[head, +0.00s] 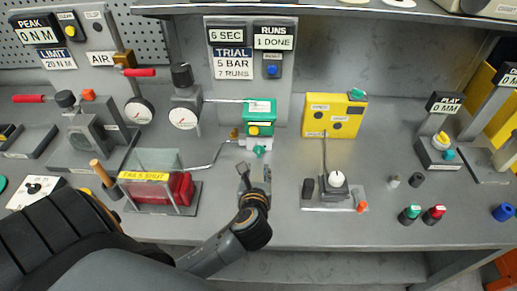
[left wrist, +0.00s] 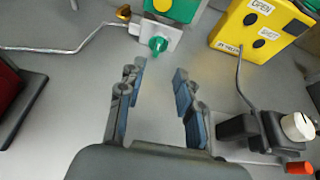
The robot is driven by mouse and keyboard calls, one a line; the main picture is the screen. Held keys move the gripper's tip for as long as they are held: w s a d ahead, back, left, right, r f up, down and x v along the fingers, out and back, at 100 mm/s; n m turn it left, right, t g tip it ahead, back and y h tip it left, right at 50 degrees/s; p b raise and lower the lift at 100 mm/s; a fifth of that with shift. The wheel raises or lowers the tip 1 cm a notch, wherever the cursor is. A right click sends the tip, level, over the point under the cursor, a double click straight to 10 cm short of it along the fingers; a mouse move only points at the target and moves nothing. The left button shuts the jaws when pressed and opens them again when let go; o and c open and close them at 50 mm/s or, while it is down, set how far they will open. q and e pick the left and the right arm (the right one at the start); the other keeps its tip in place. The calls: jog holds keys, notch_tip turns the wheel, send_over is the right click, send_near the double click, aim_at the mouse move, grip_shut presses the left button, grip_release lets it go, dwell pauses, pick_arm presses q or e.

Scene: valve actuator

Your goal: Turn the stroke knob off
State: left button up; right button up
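No label reading "stroke" is legible, so I cannot tell which knob is the stroke knob. A small teal knob (head: 258,151) sits on the white block under the green valve actuator (head: 261,111); it also shows in the left wrist view (left wrist: 158,44). A white round knob (head: 337,179) tops a dark box on a grey plate to the right, with a cable to the yellow box (head: 334,116). It shows at the right of the left wrist view (left wrist: 298,126). My left gripper (head: 254,172) is open and empty, just in front of the teal knob and apart from it.
A clear guard box (head: 150,160) with a red block inside stands left of my left gripper. Green (head: 410,213) and red (head: 434,213) buttons stand at the right. Gauges and a clamp fixture are at the left. The bench front between the gripper and the white-knob plate is clear.

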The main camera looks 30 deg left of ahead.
pick_arm(q)
send_near(259, 150)
jog(key=shift+p+x, duration=0.3)
jog(key=shift+x, duration=0.55)
jog(key=x, duration=0.5)
jog(key=shift+s, duration=0.1)
jog(key=shift+w+a, duration=0.2)
jog(key=shift+w, duration=0.15)
jog(key=shift+w+a+f, duration=0.3)
jog(key=shift+w, duration=0.1)
jog(key=c, duration=0.6)
grip_shut()
pick_arm(e)
jog(key=shift+s+d+r, duration=0.55)
jog(key=shift+s+d, duration=0.05)
jog(key=shift+s, duration=0.25)
